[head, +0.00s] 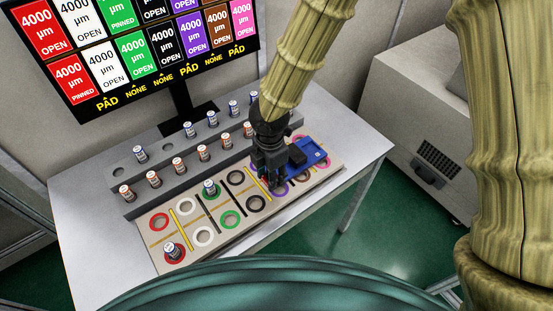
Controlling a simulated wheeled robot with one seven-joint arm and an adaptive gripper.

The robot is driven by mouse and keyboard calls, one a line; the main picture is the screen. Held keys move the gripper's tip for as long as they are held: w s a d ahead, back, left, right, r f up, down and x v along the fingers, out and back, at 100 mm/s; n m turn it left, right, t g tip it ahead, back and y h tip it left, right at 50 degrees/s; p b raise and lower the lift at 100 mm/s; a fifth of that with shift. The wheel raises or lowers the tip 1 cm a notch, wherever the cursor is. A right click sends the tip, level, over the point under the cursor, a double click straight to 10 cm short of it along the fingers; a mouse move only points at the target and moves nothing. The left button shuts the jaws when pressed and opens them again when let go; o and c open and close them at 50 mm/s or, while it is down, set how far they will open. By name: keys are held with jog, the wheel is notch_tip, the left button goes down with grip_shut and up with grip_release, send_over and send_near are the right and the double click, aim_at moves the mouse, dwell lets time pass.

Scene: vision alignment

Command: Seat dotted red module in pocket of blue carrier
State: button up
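The blue carrier (314,150) lies at the right end of the board, partly hidden by my gripper and a black part beside it. Its pocket cannot be made out. My gripper (273,183) points down over the board, just left of the carrier, near a purple ring. Its fingertips are dark and small, so I cannot tell whether they hold anything. Several small canisters with red-orange bands, one of them (178,165), stand in the front row of the grey rack. Dots are too small to see, so I cannot pick out the dotted red module.
The pale board (190,222) carries coloured rings; one canister (171,250) stands on a red ring, another (210,187) on a green one. A monitor (150,45) stands behind. White table (82,235) is bare at left.

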jog(key=p, duration=0.2)
send_over(277, 172)
jog(key=shift+w+a+f, duration=0.1)
jog(key=shift+w+f, duration=0.05)
jog(key=shift+f, duration=0.1)
jog(key=shift+w+f, duration=0.15)
notch_tip(277, 172, down, 3)
jog(key=shift+f+p, duration=0.15)
jog(key=shift+p, duration=0.8)
jog(key=shift+f+b, duration=0.35)
jog(key=shift+f, duration=0.15)
jog(key=shift+s+f, duration=0.2)
jog(key=shift+s, duration=0.1)
jog(key=o, duration=1)
jog(key=shift+f, duration=0.1)
jog(key=shift+o, duration=0.2)
jog(key=shift+w+f, duration=0.15)
jog(key=shift+w, duration=0.05)
